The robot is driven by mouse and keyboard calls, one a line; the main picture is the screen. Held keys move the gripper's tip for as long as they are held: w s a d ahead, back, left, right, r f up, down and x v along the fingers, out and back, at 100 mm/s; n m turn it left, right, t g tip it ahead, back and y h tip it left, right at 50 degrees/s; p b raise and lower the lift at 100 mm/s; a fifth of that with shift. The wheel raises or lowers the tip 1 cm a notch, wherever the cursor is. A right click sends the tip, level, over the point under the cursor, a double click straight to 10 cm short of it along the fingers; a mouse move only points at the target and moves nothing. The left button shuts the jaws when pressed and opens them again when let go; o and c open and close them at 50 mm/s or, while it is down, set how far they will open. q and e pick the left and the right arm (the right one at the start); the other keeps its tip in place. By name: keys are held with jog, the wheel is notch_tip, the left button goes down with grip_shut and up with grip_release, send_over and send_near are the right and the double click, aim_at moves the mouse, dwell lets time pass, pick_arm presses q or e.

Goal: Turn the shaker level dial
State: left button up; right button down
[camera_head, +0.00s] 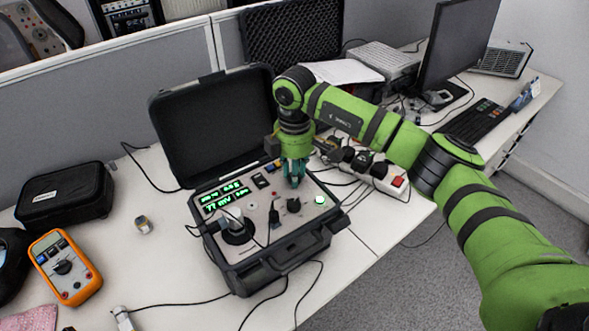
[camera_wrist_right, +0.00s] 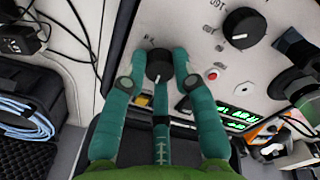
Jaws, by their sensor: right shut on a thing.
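An open black case (camera_head: 262,275) on the table holds a grey control panel (camera_head: 262,195) with green lit displays, which also show in the right wrist view (camera_wrist_right: 238,117). My right gripper (camera_head: 294,178) reaches down onto the panel's far side. In the right wrist view its teal fingers (camera_wrist_right: 160,62) are closed around a small black dial (camera_wrist_right: 158,68), which the fingers hide in the head view. A second, larger black dial (camera_wrist_right: 243,27) sits apart from the fingers; it also shows in the head view (camera_head: 293,204). The dial labels are too small to read surely. My left gripper is out of view.
A grey cylinder on a black base (camera_head: 236,227) stands on the panel, with cables around it. An orange multimeter (camera_head: 65,267) and a black pouch (camera_head: 65,195) lie to the left. A power strip (camera_head: 372,174) lies right of the case. The raised lid (camera_head: 212,125) stands behind the panel.

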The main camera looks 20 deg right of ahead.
jog(key=shift+m, duration=0.6)
jog(key=c, duration=1.2)
grip_release()
jog(key=shift+c, duration=0.2)
jog(key=shift+r, duration=0.1)
notch_tip(320, 180, up, 12)
jog(key=shift+s, duration=0.1)
